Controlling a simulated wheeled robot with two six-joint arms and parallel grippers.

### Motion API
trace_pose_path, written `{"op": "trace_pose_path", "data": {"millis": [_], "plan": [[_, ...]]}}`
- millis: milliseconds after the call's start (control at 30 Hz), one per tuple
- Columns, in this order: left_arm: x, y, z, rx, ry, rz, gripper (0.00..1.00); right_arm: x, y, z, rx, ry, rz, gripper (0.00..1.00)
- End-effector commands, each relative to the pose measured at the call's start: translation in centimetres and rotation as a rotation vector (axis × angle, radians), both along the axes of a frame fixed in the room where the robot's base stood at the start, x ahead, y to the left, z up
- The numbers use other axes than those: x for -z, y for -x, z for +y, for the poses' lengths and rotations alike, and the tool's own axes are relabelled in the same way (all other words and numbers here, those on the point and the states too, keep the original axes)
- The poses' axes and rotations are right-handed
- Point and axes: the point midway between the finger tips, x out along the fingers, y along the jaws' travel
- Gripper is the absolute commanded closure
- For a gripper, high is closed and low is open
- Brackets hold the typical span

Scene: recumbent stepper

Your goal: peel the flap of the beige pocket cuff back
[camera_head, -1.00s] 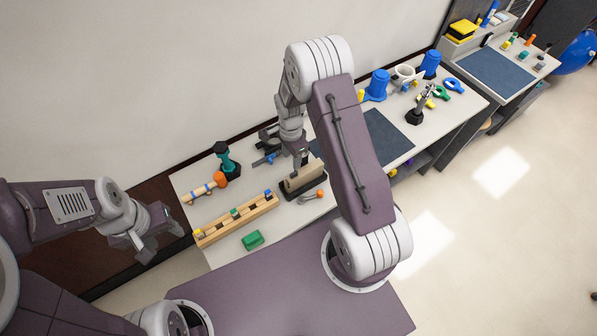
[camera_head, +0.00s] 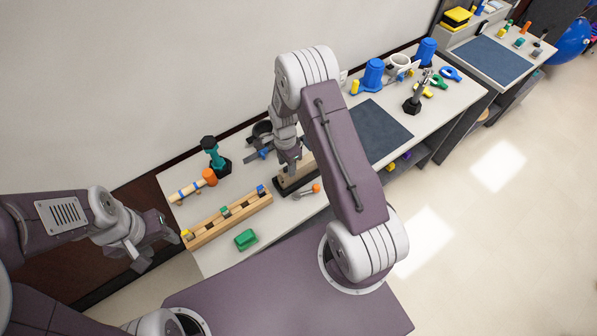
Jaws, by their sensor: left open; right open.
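The beige pocket cuff (camera_head: 305,168) stands on a dark base on the near table, in the middle of the head view. My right gripper (camera_head: 291,168) points down at the cuff and covers part of it. It is open, and I cannot tell whether its fingers touch the cuff. The flap is too small and too hidden to make out. My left gripper (camera_head: 155,254) is open and empty, off the table's left end and well away from the cuff.
A wooden rail with coloured blocks (camera_head: 228,217), a green block (camera_head: 246,239) and an orange-headed tool (camera_head: 316,188) lie near the cuff. A teal dumbbell (camera_head: 214,157) stands behind left. A dark mat (camera_head: 384,135) and blue cups (camera_head: 373,74) are at right.

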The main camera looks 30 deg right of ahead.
Motion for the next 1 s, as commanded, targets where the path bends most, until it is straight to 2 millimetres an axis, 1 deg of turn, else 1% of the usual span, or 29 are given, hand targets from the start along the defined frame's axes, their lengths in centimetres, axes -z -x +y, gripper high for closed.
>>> {"op": "trace_pose_path", "data": {"millis": [167, 200, 233, 333, 367, 567, 633, 700, 800, 1000], "plan": [[-0.1, 0.0, 0.0, 0.000, 0.000, 0.000, 0.51, -0.1, 0.0, 0.0, 0.000, 0.000, -0.001, 0.56], [-0.1, 0.0, 0.0, 0.000, 0.000, 0.000, 0.51, -0.1, 0.0, 0.0, 0.000, 0.000, -0.001, 0.62], [-0.1, 0.0, 0.0, 0.000, 0.000, 0.000, 0.51, -0.1, 0.0, 0.0, 0.000, 0.000, -0.001, 0.70], [-0.1, 0.0, 0.0, 0.000, 0.000, 0.000, 0.51, -0.1, 0.0, 0.0, 0.000, 0.000, -0.001, 0.98], [-0.1, 0.0, 0.0, 0.000, 0.000, 0.000, 0.51, -0.1, 0.0, 0.0, 0.000, 0.000, -0.001, 1.00], [0.1, 0.0, 0.0, 0.000, 0.000, 0.000, 0.51, 0.0, 0.3, 0.0, 0.001, -0.006, -0.020, 1.00], [0.6, 0.0, 0.0, 0.000, 0.000, 0.000, 0.51, 0.0, 0.9, -0.1, 0.003, -0.012, -0.076, 1.00], [1.9, 0.0, 0.0, 0.000, 0.000, 0.000, 0.51, 0.5, 0.9, -0.1, 0.002, -0.019, -0.109, 1.00], [2.7, 0.0, 0.0, 0.000, 0.000, 0.000, 0.51, 0.3, 1.1, -0.1, 0.001, -0.022, -0.143, 1.00], [2.8, 0.0, 0.0, 0.000, 0.000, 0.000, 0.51, -0.2, 1.3, -0.2, 0.001, -0.021, -0.161, 1.00]]}}
